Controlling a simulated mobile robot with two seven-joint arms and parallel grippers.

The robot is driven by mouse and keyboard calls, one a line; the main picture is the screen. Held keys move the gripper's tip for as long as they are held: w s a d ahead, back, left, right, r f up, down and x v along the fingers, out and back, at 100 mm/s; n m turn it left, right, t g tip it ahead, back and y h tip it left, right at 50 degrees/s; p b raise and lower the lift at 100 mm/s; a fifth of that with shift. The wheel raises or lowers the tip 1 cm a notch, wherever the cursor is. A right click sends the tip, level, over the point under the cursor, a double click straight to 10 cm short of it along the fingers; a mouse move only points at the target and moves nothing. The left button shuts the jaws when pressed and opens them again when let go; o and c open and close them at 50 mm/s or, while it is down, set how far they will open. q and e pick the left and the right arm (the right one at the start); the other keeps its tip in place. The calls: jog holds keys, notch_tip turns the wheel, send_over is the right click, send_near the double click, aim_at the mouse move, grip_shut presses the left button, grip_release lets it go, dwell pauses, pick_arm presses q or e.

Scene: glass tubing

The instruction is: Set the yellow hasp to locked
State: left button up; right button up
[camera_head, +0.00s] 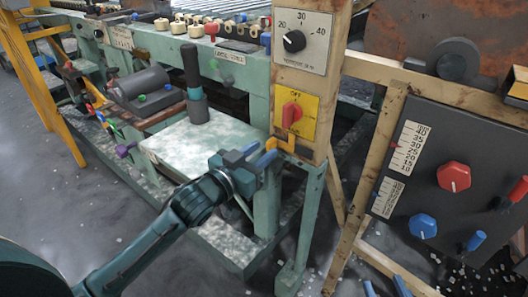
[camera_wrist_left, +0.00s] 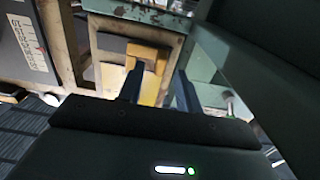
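The yellow hasp (camera_head: 283,144) is a bent yellow piece low on the wooden post, just below the yellow panel with the red knob. It also shows in the left wrist view (camera_wrist_left: 147,51), near the fingertips. My left gripper (camera_head: 269,151) is just left of the hasp. Its two fingers are apart in the left wrist view (camera_wrist_left: 160,80), with the yellow panel visible behind the gap. I cannot tell whether a finger touches the hasp. Two blue fingertips of my right gripper (camera_head: 386,287) show apart at the bottom edge, away from the hasp; the rest is out of frame.
The yellow panel (camera_head: 308,118) with its red knob (camera_head: 291,114) is close above the hasp. A white dial plate (camera_head: 303,41) is higher on the post. A dark panel (camera_head: 435,160) with red and blue knobs stands at right. The green-framed bench (camera_head: 185,140) is left.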

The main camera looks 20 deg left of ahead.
pick_arm(q)
jog(key=shift+x, duration=0.95)
grip_shut()
